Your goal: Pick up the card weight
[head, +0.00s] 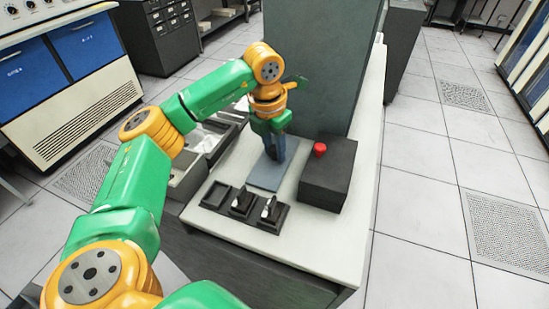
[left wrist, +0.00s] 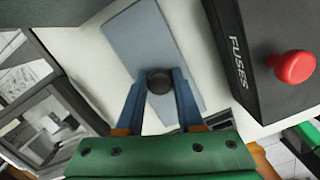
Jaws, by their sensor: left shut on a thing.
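The card weight (left wrist: 159,82) shows in the left wrist view as a small dark round knob between the two blue fingers. My left gripper (left wrist: 160,90) is shut on it, with a finger on either side. Behind them lies a flat blue-grey pad (left wrist: 140,37) on the white counter. I cannot tell whether the weight touches the pad. My right gripper is not in view.
A black box (head: 328,178) marked FUSES, with a red button (head: 319,149), stands right of the pad. A tall grey-green cabinet (head: 318,60) rises behind. Grey bins (head: 187,178) are at left. The white counter's front (head: 300,245) is bare.

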